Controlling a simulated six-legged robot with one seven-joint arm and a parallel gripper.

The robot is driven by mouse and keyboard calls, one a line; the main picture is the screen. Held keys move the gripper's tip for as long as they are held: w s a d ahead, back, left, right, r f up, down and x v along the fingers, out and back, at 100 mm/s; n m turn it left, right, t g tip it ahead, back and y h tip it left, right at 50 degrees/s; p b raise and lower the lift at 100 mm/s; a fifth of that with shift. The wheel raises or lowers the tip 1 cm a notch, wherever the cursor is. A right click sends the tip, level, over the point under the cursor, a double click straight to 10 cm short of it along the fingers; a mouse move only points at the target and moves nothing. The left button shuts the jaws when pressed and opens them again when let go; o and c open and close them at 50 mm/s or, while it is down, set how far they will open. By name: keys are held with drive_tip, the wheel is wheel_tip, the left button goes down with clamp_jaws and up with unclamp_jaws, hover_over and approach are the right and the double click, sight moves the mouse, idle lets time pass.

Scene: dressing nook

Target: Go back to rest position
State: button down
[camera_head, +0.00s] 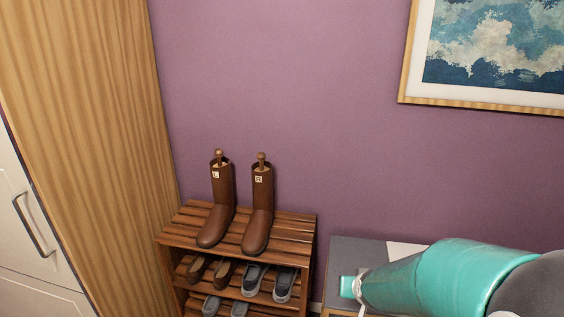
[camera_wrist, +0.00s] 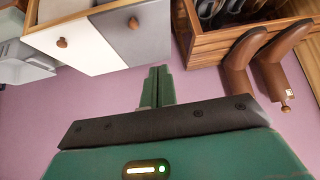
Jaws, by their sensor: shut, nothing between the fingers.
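My gripper (camera_wrist: 157,88) is at the middle of the wrist view. Its two green fingers are together, with nothing held between them. Wall shows behind the fingertips, and they touch nothing that I can see. In the head view my teal arm reaches in from the lower right, over a grey-topped cabinet (camera_head: 345,252). The same cabinet appears in the wrist view, with a white drawer front (camera_wrist: 70,45) and a grey one (camera_wrist: 132,32), each with a round wooden knob. The wrist view is upside down.
A slatted wooden shoe rack (camera_head: 293,232) holds a left boot (camera_head: 222,197) and a right boot (camera_head: 260,205) upright on top, with several shoes below. A tall wooden wardrobe (camera_head: 90,110) stands left. A framed picture (camera_head: 490,45) hangs on the purple wall (camera_head: 280,90).

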drive_tip(key=s+a+r+n+g, duration=0.1)
drive_tip(key=s+a+r+g, duration=0.1)
drive_tip(key=s+r, duration=1.5)
drive_tip(key=s+a, duration=0.1)
drive_tip(key=s, duration=0.2)
drive_tip(key=shift+s+y, duration=0.25)
drive_tip(key=shift+y, duration=0.05)
